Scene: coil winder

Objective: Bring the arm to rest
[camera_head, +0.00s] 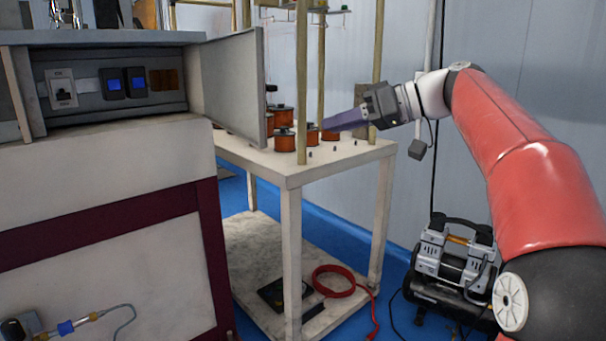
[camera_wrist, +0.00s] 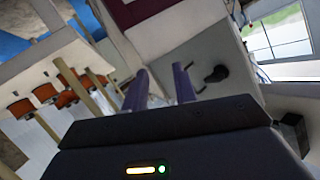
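My gripper (camera_head: 328,124) is at the end of my red arm, raised above the right part of the white table (camera_head: 290,170), its purple fingers pointing left. In the wrist view my gripper (camera_wrist: 160,84) shows two purple fingers set apart with nothing between them. Copper wire spools (camera_head: 284,140) stand on the table just left of and behind the fingertips in the head view. Spools (camera_wrist: 45,92) also show at the left of the wrist view. I cannot tell how far the fingers are from the spools.
The cabinet (camera_head: 100,180) with a control panel and an open grey door (camera_head: 233,85) stands at the left. Wooden posts (camera_head: 303,80) rise from the table. A compressor (camera_head: 452,265) sits on the floor at right. A red hose (camera_head: 335,280) lies on the lower shelf.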

